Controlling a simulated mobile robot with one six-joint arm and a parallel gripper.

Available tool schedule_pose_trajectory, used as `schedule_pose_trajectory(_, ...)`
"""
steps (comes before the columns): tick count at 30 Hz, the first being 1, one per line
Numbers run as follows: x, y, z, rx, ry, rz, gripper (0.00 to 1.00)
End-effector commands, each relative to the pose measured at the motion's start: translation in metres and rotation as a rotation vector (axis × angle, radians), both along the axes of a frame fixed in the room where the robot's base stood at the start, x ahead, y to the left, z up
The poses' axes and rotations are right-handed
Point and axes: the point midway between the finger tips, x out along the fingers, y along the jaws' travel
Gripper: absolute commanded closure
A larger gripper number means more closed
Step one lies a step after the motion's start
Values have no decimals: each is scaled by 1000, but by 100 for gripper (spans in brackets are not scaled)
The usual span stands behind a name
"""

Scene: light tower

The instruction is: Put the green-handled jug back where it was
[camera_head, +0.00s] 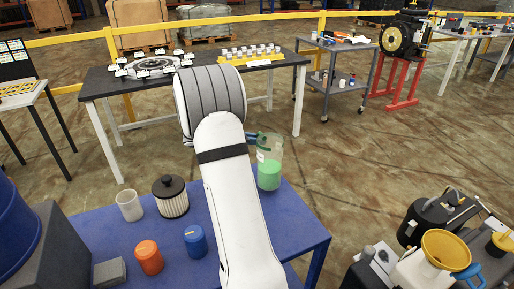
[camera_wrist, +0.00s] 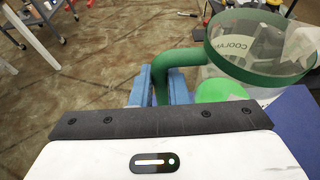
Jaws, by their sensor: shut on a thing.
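The green-handled jug (camera_head: 269,163) is clear, with a green rim and green liquid inside. In the head view it is at the back right part of the blue table (camera_head: 301,218); I cannot tell whether its base touches the tabletop. The wrist view shows the jug (camera_wrist: 272,45) upright, with its green handle (camera_wrist: 178,58) between the blue fingers of my gripper (camera_wrist: 161,85). My gripper (camera_head: 252,138) is shut on the handle. My arm hides part of the table.
On the blue table stand a white cup (camera_head: 130,206), a black-topped filter (camera_head: 171,197), an orange canister (camera_head: 149,257), a blue canister (camera_head: 195,241) and a grey block (camera_head: 109,273). A dark workbench (camera_head: 284,61) is behind. A yellow funnel (camera_head: 446,250) is at right.

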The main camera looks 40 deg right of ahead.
Motion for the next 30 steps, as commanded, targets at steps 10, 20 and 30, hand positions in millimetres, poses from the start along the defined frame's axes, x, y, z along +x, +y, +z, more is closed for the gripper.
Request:
schedule_pose_trajectory(10,-1,-1,-24,-1,1,-3,100)
schedule_pose_trajectory(20,-1,-1,-28,0,1,-4,76)
schedule_pose_trajectory(30,-2,-2,-28,0,1,-4,64)
